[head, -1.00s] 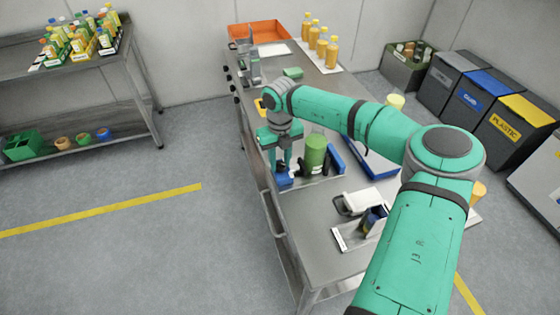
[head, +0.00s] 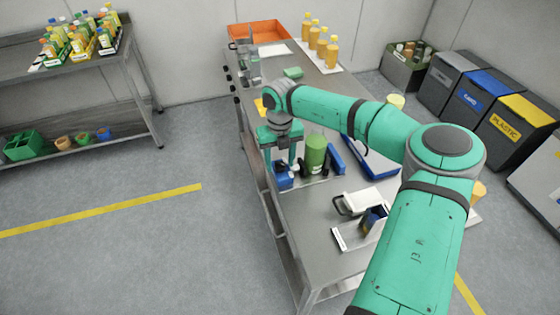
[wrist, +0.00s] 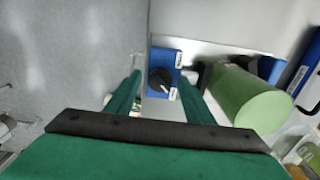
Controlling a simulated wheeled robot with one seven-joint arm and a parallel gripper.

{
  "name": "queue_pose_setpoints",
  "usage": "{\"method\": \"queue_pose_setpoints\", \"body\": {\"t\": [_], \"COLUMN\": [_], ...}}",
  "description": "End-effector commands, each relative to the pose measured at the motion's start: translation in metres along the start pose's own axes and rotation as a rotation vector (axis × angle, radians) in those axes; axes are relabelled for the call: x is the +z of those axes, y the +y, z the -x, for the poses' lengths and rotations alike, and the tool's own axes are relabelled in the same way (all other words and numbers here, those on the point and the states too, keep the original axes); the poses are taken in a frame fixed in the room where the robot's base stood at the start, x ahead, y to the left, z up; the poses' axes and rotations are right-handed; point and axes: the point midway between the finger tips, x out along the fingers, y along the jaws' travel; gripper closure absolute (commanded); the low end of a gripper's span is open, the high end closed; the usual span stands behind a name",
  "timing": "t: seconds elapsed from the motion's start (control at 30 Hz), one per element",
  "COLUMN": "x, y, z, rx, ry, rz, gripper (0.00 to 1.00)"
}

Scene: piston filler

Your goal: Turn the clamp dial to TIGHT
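The clamp dial (wrist: 160,80) is a round black knob with a pale pointer line on a blue block (wrist: 164,58) with white labels. The pointer slants toward the lower right in the wrist view; the label wording is too small to read. In the head view the blue block (head: 283,181) sits at the table's left edge beside a green cylinder (head: 315,153). My gripper (head: 281,164) points down over the block. In the wrist view its two green fingers (wrist: 159,85) are apart, one on each side of the dial, with gaps visible; contact is not seen.
The green cylinder (wrist: 245,97) lies close to the right finger. A blue upright part (head: 336,158) and blue tray (head: 370,158) are further right. A white box (head: 364,201) stands nearer on the table. Floor left of the table is clear.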

Motion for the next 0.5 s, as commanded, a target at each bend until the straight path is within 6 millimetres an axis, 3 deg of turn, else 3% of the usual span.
{"method": "queue_pose_setpoints", "body": {"t": [0.3, 0.5], "x": [0.0, 0.0], "y": [0.0, -0.001], "z": [0.002, 0.019], "rx": [-0.001, -0.002], "ry": [0.0, -0.001], "rz": [0.001, 0.001], "gripper": [0.53, 0.53]}}
